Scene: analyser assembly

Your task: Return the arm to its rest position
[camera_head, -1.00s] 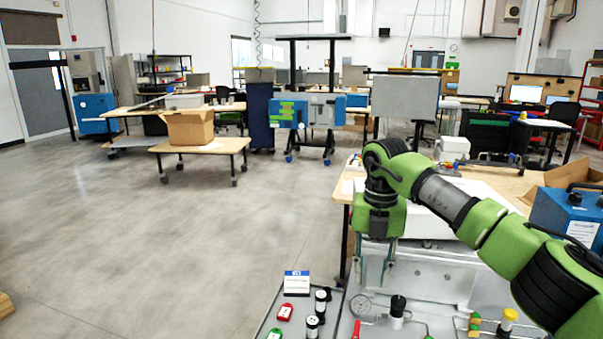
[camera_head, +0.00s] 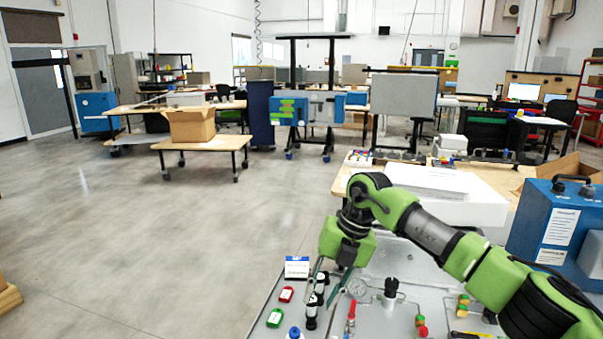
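My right arm, green and black, comes in from the right and bends down at the wrist. My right gripper (camera_head: 320,299) points down and slightly left over the left part of the grey work panel (camera_head: 377,325). Its two thin fingers are spread apart, and I see nothing held between them. Small black-and-white cylinders (camera_head: 311,311) stand behind and beside the fingers in the picture; whether the fingers touch them I cannot tell. My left arm and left gripper are not in view.
A blue case (camera_head: 555,220) stands at the right.

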